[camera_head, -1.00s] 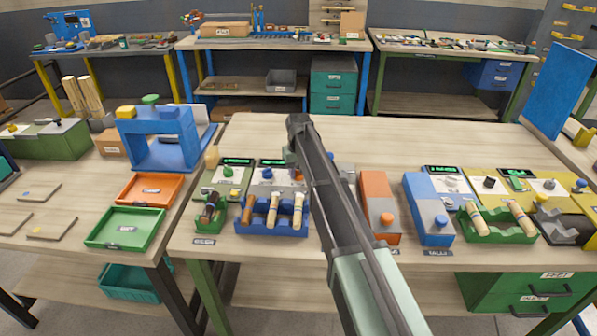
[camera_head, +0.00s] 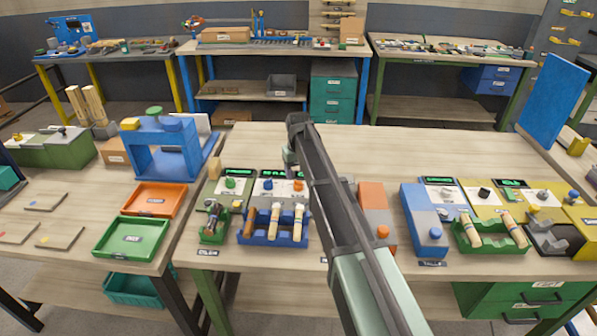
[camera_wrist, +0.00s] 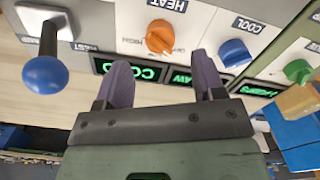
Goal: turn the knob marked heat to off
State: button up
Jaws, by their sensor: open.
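The orange knob (camera_wrist: 160,37) sits on a pale panel beside an upside-down HEAT label (camera_wrist: 167,5) in the wrist view. A HIGH mark lies to its left and a partly hidden mark to its right; I cannot tell clearly where its pointer stands. It also shows as an orange knob (camera_head: 298,185) in the head view. My gripper (camera_wrist: 163,80) is open and empty, its two purple-grey fingers pointing toward the panel, with the orange knob ahead of the gap between them. In the head view my gripper (camera_head: 291,157) is partly hidden by the arm.
A blue knob (camera_wrist: 234,53) labelled COOL and a green knob (camera_wrist: 297,70) stand to the right. A blue ball-ended lever (camera_wrist: 45,75) sticks up at the left. Green displays (camera_wrist: 135,70) lie just below the orange knob. The bench behind the panels (camera_head: 400,150) is clear.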

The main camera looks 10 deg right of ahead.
aim_at(299, 182)
notch_tip(299, 182, up, 6)
jog(key=p, duration=0.3)
jog(key=shift+f+p, duration=0.15)
jog(key=shift+p, duration=0.2)
jog(key=s+m, duration=0.1)
jog(key=s, duration=3.2)
jog(key=shift+s+m, duration=0.15)
jog(key=shift+m, duration=0.15)
